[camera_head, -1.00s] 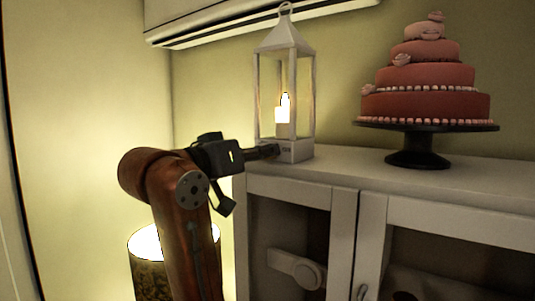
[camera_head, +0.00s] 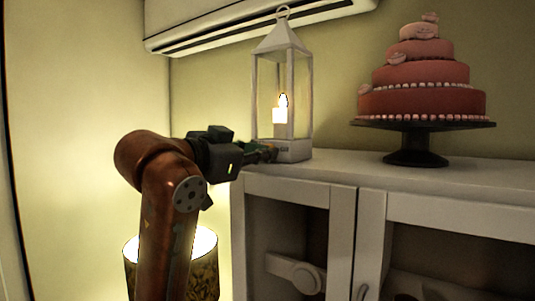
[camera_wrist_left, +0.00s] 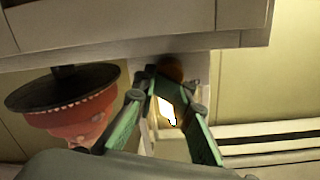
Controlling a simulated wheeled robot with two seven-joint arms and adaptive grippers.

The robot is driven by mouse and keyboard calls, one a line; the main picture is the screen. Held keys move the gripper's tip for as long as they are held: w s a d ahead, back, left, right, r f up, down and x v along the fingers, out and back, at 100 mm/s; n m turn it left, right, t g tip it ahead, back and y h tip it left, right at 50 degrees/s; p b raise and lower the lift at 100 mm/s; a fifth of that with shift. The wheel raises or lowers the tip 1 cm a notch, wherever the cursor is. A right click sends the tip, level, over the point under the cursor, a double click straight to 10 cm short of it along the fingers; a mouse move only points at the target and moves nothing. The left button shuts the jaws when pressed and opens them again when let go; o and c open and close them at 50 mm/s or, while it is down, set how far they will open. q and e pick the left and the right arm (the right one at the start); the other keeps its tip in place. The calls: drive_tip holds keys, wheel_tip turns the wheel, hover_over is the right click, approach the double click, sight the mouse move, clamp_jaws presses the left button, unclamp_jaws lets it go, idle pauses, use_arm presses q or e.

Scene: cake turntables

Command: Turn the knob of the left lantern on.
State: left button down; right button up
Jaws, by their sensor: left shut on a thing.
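One white lantern (camera_head: 293,150) stands upright on the left end of the white cabinet in the head view, with a candle (camera_head: 280,115) inside whose flame glows. My left gripper (camera_head: 273,153) reaches in from the left to the lantern's base. In the upturned wrist view, its green fingers (camera_wrist_left: 168,84) close around a small brownish knob (camera_wrist_left: 170,68) at the base of the lantern (camera_wrist_left: 197,66). The bright flame shows between the fingers. The fingers partly hide the knob, and its exact turn cannot be told. My right gripper is not in view.
A tiered pink cake (camera_head: 420,75) on a black stand (camera_head: 412,157) is to the right on the cabinet top (camera_head: 345,168). A white wall unit (camera_head: 250,27) hangs above the lantern. A lit lamp (camera_head: 207,245) stands low on the left.

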use_arm(q)
drive_tip(key=shift+w+a+m, duration=0.25)
drive_tip(key=shift+a+m, duration=0.05)
drive_tip(key=shift+a, duration=0.1)
idle(0.4)
drive_tip(key=c, duration=2.4)
unclamp_jaws()
drive_tip(key=o, duration=0.5)
drive_tip(key=shift+w+a+f, duration=0.1)
drive_tip(key=shift+w+a, duration=0.1)
drive_tip(key=shift+a, duration=0.1)
drive_tip(key=shift+s+d, duration=0.15)
drive_tip(key=shift+d, duration=0.1)
